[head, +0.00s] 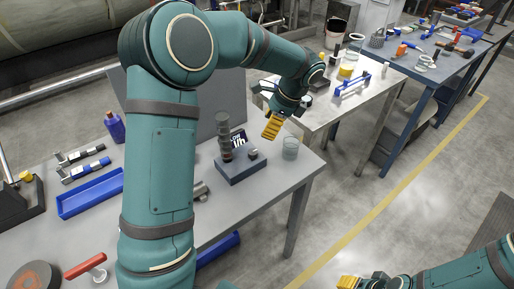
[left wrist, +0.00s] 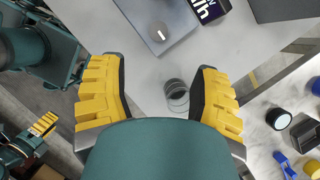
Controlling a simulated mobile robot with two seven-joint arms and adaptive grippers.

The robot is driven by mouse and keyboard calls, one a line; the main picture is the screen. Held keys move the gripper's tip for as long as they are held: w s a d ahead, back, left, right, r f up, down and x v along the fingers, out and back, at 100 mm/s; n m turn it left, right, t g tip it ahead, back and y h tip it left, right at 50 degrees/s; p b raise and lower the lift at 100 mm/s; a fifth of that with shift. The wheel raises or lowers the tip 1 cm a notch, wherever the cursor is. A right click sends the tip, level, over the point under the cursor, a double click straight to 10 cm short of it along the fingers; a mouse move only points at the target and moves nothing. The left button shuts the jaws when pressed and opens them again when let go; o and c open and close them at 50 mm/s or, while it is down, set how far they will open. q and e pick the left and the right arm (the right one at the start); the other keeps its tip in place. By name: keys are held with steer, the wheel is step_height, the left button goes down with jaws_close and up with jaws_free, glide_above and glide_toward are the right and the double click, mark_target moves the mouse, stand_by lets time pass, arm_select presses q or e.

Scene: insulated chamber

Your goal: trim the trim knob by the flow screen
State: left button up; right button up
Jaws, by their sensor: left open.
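The trim knob (head: 253,153) is a small round knob on the top right of a blue-grey box (head: 240,171). It shows in the left wrist view (left wrist: 158,33) with a white pointer mark. The flow screen (head: 239,138), a small dark display with white digits, stands behind the knob and is cut off at the top of the left wrist view (left wrist: 208,9). My left gripper (head: 271,126) is open and empty, above and beyond the box; its yellow fingers (left wrist: 160,62) are apart from the knob. My right gripper (head: 350,282) is low at the right, its opening unclear.
A clear glass jar (head: 290,149) stands right of the box, seen between my fingers in the left wrist view (left wrist: 177,95). A blue tray (head: 90,193) lies at left. The table's front right is clear.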

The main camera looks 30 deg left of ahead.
mark_target(253, 152)
arm_select(q)
steer(key=b+x, duration=0.2)
steer(key=x, duration=1.1)
steer(key=shift+s+b, duration=0.1)
steer(key=shift+b, duration=0.3)
jaws_close()
